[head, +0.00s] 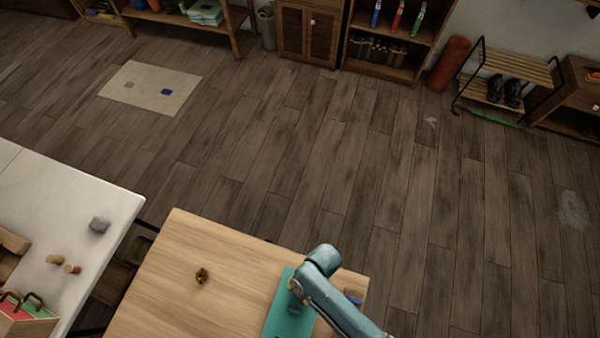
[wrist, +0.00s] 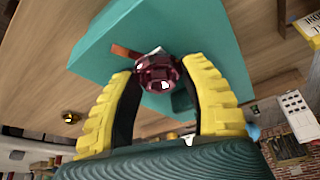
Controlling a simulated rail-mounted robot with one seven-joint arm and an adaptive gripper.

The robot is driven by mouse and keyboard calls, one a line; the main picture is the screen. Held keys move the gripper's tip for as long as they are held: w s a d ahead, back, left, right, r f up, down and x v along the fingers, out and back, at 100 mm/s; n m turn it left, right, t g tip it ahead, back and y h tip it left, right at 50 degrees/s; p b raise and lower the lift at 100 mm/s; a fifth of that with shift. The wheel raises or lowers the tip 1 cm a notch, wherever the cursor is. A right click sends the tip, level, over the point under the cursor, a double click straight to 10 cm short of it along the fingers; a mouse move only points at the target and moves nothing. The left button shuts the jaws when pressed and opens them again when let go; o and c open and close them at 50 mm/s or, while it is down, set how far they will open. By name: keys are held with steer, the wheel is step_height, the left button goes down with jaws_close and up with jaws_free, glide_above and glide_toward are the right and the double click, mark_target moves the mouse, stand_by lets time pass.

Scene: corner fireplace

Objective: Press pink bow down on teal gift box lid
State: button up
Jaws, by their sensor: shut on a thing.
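The teal gift box (head: 279,324) stands on the wooden table, partly covered by my arm in the head view. Its broad teal face fills the upper middle of the wrist view (wrist: 205,40). My gripper (wrist: 158,72) has its yellow fingers closed around a small shiny dark pink-red piece, which looks like the bow (wrist: 158,76). The bow is in front of the teal face; I cannot tell whether it touches it. In the head view, my arm hides the bow and the fingertips.
A small gold object (head: 202,276) lies on the wooden table (head: 165,300), left of the box. A small blue item (head: 354,298) is near the table's right edge. A white table (head: 60,205) with small blocks stands at left. The table between gold object and box is clear.

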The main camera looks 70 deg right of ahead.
steer(key=o, duration=0.9)
steer(key=v, duration=1.2)
